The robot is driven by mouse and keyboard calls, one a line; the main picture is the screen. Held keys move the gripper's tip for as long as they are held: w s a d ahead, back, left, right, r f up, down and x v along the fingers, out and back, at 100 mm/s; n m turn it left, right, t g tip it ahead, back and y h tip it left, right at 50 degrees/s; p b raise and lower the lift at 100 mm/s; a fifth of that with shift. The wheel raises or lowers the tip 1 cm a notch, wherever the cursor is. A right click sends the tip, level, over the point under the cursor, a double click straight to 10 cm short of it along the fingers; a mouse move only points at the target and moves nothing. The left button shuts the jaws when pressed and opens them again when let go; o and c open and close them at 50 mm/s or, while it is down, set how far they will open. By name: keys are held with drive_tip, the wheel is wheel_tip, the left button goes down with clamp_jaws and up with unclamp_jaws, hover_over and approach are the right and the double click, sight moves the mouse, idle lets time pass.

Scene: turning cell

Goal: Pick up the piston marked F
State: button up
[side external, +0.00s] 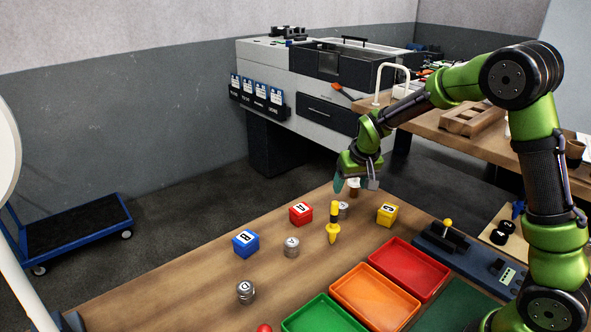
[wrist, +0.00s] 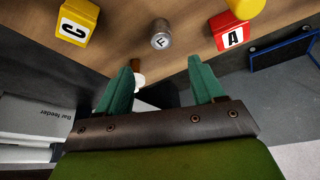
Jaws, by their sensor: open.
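The piston marked F (wrist: 160,38) is a small grey metal cylinder on the wooden table. In the wrist view its lettered top shows ahead of my fingertips, between the two fingers' lines and apart from them. Two other metal pistons (side external: 291,246) (side external: 245,292) stand nearer the camera.
A red block A (wrist: 231,32) and yellow block C (wrist: 75,22) flank the piston. A small brown object (wrist: 137,66) is near the left finger. A blue block (side external: 245,243) and red tray (side external: 409,267) are farther off.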

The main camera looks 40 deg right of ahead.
sight(342, 205)
drive_tip(key=x, duration=1.1)
drive_tip(key=shift+f, duration=0.1)
drive_tip(key=c, duration=1.2)
drive_tip(key=shift+o, duration=0.2)
